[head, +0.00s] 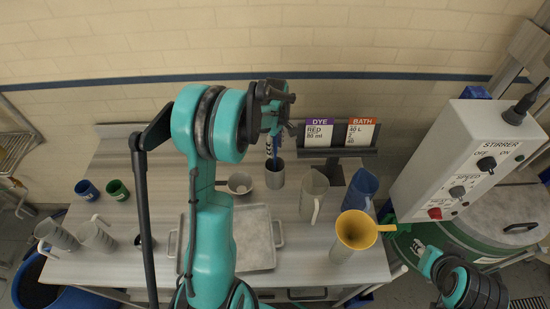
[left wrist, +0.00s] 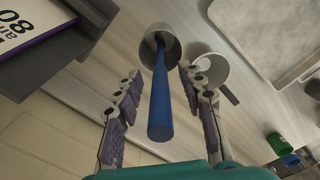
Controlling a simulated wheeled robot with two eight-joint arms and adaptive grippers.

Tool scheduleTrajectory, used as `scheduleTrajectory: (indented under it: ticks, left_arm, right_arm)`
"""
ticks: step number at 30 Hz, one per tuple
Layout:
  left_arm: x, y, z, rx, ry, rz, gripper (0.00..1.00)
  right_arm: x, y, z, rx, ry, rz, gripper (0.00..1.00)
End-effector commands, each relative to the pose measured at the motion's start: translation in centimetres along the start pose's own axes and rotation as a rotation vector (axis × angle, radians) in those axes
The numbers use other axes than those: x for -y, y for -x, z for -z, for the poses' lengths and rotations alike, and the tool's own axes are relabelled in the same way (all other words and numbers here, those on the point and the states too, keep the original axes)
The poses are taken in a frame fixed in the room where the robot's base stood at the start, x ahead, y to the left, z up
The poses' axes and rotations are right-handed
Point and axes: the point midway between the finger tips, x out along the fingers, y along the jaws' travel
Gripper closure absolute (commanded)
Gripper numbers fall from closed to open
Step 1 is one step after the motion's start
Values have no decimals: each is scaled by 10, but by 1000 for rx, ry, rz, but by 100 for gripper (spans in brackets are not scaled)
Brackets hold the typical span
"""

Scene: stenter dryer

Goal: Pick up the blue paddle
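The blue paddle (left wrist: 160,112) stands in a grey cup (head: 275,175), its blue handle pointing up; its lower end is hidden inside the cup. In the left wrist view the cup (left wrist: 160,40) is just beyond the fingertips. My left gripper (left wrist: 160,76) is open, with one finger on each side of the handle and a visible gap on both sides. In the head view the left gripper (head: 276,103) is above the cup, and its arm crosses the middle of the table.
A small mug (head: 240,184) stands close left of the cup. A sign stand (head: 336,152), a pale pitcher (head: 313,196), a blue jug (head: 361,190) and a yellow funnel (head: 357,230) stand to the right. A metal tray (head: 255,240) lies in front. The stirrer box (head: 465,155) is far right.

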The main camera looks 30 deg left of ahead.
Motion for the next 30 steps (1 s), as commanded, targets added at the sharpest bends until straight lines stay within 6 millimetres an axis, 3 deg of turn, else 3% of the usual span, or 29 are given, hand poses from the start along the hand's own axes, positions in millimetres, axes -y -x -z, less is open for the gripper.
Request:
scheduleTrajectory:
  ticks: [3,8,20,23,30]
  left_arm:
    - [0,0,0,0,0,0,61]
    - [0,1,0,0,-1,0,100]
    - [0,5,0,0,-1,0,100]
    - [0,17,0,0,-1,0,100]
    - [0,67,0,0,-1,0,100]
  right_arm:
    - [0,0,0,0,0,0,69]
    - [0,0,0,0,0,0,69]
    - [0,0,0,0,0,0,69]
    - [0,0,0,0,0,0,69]
    - [0,0,0,0,0,0,69]
